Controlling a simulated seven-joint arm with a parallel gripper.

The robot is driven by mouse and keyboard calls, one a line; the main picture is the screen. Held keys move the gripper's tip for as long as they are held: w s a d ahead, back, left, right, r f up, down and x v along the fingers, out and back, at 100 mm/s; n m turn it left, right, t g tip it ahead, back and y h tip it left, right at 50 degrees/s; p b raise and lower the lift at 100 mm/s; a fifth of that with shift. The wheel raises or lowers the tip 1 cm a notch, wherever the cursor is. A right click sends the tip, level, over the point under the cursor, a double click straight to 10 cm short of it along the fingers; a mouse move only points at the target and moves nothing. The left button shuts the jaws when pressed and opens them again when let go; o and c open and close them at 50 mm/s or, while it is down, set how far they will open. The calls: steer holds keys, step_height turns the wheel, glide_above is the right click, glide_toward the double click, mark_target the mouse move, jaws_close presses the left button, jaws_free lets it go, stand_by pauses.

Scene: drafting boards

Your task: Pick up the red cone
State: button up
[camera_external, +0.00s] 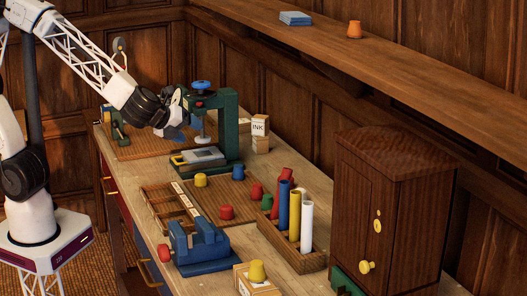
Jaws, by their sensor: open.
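Two small red cones with blunt tops stand on the bench, one (227,212) by the wooden divided tray and one (257,191) further back, close to a green cone (267,203). A taller red piece (284,178) stands behind the blue tube; its lower part is hidden. My gripper (180,128) is at the far end of the bench, beside the green press (228,130) and well away from the red cones. It is open, small in view and partly merged with the dark parts around it. I see nothing held in it.
Yellow cones stand behind the tray (201,181) and on a small box (257,271). A blue vise (202,248) is in front. Blue, yellow and white tubes (306,228) stand upright in a wooden holder. A dark cabinet (385,215) is at right. An orange cone (354,30) sits on the shelf.

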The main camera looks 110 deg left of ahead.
steer(key=w+a+f+m+t, duration=0.2)
steer(key=w+f+m+t, duration=0.1)
steer(key=w+f+m, duration=0.4)
steer(key=m+t+h, duration=0.1)
steer(key=m+t, duration=0.1)
steer(key=m, duration=0.4)
glide_toward(258, 191)
steer(key=a, duration=0.1)
steer(key=w+a, duration=0.1)
steer(key=a, duration=0.1)
steer(key=shift+w+a+r, duration=0.3)
steer(key=shift+a+r, duration=0.05)
steer(key=shift+a, duration=0.05)
steer(key=shift+w+f+m, duration=0.35)
steer(key=shift+f+m, duration=0.15)
steer(key=shift+f, duration=0.1)
steer(key=shift+w+a+f+h, duration=0.15)
steer(key=shift+w+a+f, duration=0.1)
steer(key=shift+w+a, duration=0.15)
steer(key=shift+w+a+f+h, duration=0.15)
steer(key=shift+w+a+f, duration=0.1)
steer(key=shift+w, duration=0.3)
steer(key=shift+w, duration=0.1)
steer(key=shift+x, duration=2.55)
steer(key=shift+a, duration=0.1)
